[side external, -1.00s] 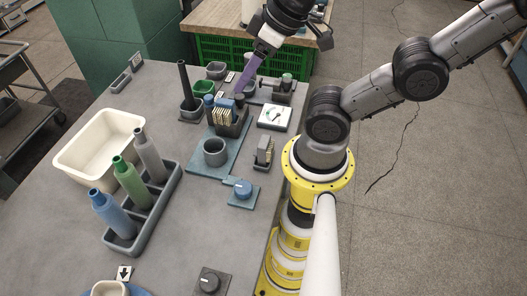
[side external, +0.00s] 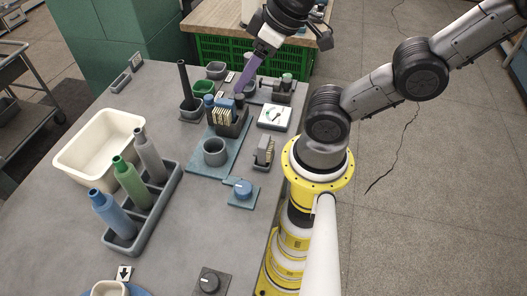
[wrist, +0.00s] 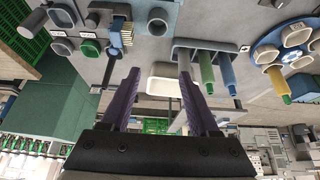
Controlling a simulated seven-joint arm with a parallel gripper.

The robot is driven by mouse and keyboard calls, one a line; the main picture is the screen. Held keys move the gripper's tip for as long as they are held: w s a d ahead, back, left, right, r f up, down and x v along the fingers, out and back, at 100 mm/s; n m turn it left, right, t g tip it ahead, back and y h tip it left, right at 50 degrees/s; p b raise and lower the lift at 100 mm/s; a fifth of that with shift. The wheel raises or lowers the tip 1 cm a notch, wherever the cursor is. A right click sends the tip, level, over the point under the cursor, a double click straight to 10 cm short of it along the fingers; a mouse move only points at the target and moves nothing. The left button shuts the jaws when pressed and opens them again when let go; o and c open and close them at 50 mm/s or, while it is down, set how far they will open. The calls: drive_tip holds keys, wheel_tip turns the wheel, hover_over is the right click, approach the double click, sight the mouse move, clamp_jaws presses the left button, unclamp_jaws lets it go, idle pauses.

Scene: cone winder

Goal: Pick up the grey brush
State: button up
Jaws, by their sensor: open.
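A small grey block with a pale edge (side external: 264,150) stands in a dark holder at the right side of the table in the side external view. It may be the grey brush, but it is too small to tell. A blue piece with cream bristles (side external: 225,112) stands in a dark block on the blue-grey plate, and it also shows in the wrist view (wrist: 118,34). My gripper (side external: 241,90) has purple fingers and hangs above the far part of that plate. In the wrist view its fingers (wrist: 160,74) are wide apart with nothing between them.
A grey rack (side external: 119,243) holds blue, green and grey bottles. A cream bin (side external: 72,165) stands at the left. A grey pot (side external: 214,153), a white gauge (side external: 275,116) and several small cups crowd the area under my gripper.

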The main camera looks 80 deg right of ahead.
drive_tip(key=shift+o, duration=0.2)
drive_tip(key=n+g, duration=0.6)
drive_tip(key=n, duration=1.2)
hover_over(264, 141)
wheel_tip(264, 141, down, 13)
drive_tip(key=f, duration=0.7)
drive_tip(key=shift+s+d+f, duration=0.15)
drive_tip(key=shift+s+f, duration=0.1)
drive_tip(key=shift+f, duration=0.15)
drive_tip(key=shift+w+f, duration=0.15)
drive_tip(key=shift+f, duration=1.2)
drive_tip(key=shift+w+f, duration=0.1)
drive_tip(key=shift+f, duration=1.2)
clamp_jaws()
